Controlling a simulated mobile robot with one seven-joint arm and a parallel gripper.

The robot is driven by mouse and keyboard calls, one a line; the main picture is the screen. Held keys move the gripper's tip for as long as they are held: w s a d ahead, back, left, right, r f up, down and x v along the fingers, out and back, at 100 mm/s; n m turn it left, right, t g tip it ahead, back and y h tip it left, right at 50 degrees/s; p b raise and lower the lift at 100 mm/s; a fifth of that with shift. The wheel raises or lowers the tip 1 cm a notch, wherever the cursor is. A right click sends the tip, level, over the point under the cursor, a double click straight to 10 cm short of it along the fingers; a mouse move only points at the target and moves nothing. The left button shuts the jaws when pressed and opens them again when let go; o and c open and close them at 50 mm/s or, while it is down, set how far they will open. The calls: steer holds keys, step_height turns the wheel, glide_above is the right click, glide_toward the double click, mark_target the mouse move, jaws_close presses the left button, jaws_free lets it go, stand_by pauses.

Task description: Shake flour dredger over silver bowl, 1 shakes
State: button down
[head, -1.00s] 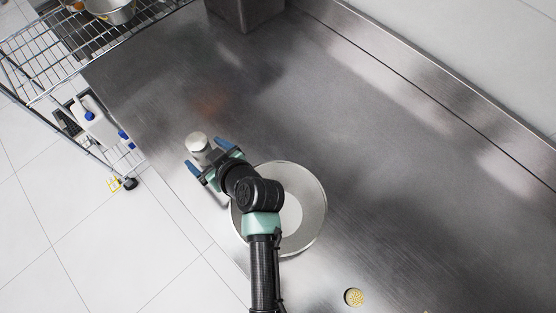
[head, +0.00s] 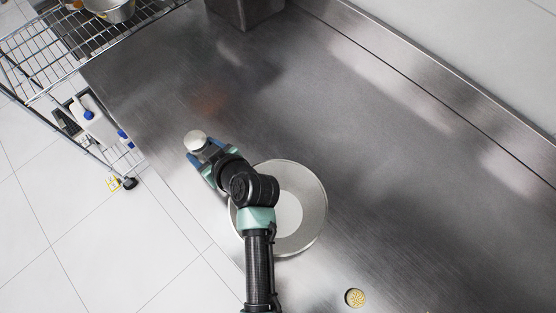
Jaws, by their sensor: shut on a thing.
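The silver bowl (head: 313,195) stands on the steel counter, partly hidden under my arm. Pale contents, perhaps flour, show inside it. The flour dredger (head: 195,141) is a small silvery cylinder, seen mostly by its round end. My gripper (head: 200,152) is shut on it and holds it to the upper left of the bowl in the picture, near the counter's left edge. The gripper hides the dredger's lower part. I cannot tell its exact height above the counter.
A grey metal container (head: 243,12) stands at the top of the counter (head: 400,150). A small round yellowish item (head: 355,298) lies at the lower right. A wire rack (head: 50,50) with a metal pot (head: 110,9) and bottles stands at the left. The right of the counter is mostly clear.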

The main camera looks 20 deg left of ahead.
mark_target(195, 139)
steer(key=shift+r, duration=0.15)
steer(key=shift+r+p, duration=0.8)
steer(key=shift+r, duration=0.1)
stand_by(0.5)
steer(key=shift+r+p, duration=0.95)
steer(key=shift+r, duration=0.3)
steer(key=shift+r+p, duration=1.05)
steer(key=shift+r, duration=0.2)
